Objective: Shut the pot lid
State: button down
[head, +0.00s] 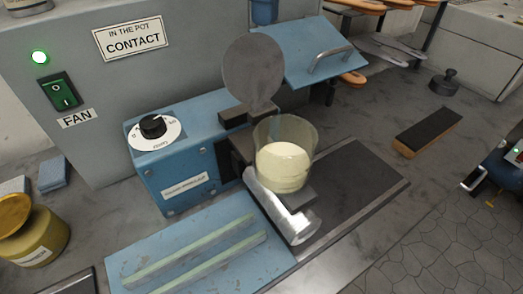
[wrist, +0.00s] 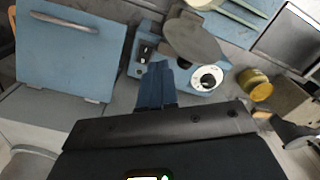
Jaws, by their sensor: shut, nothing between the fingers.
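The pot (head: 284,165) is a clear beaker with cream-coloured stuff in it, held in a blue machine (head: 185,165). Its lid (head: 253,68) is a grey round disc standing up open at the pot's rear side; it also shows in the wrist view (wrist: 193,40). My gripper (wrist: 156,68) is shut and empty, with blue fingers. In the head view only my gripper's fingertips (head: 264,14) show at the top edge, above the lid and apart from it in the picture. The exact depth between them and the lid is hard to tell.
A blue panel with a handle (head: 308,50) stands right of the lid; it looms large in the wrist view (wrist: 62,50). A grey fan box (head: 200,75) stands behind the machine. A dial (head: 153,128) and a yellow jar (head: 38,232) are to the left.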

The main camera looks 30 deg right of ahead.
aim_at(281, 69)
jog(key=shift+f, duration=0.15)
jog(key=shift+f+b, duration=1)
jog(key=shift+f, duration=1.35)
jog(key=shift+s, duration=0.1)
jog(key=shift+s+p, duration=0.5)
jog(key=shift+s, duration=1.3)
notch_tip(281, 69, up, 6)
jog(key=p, duration=0.6)
jog(key=shift+r, duration=0.1)
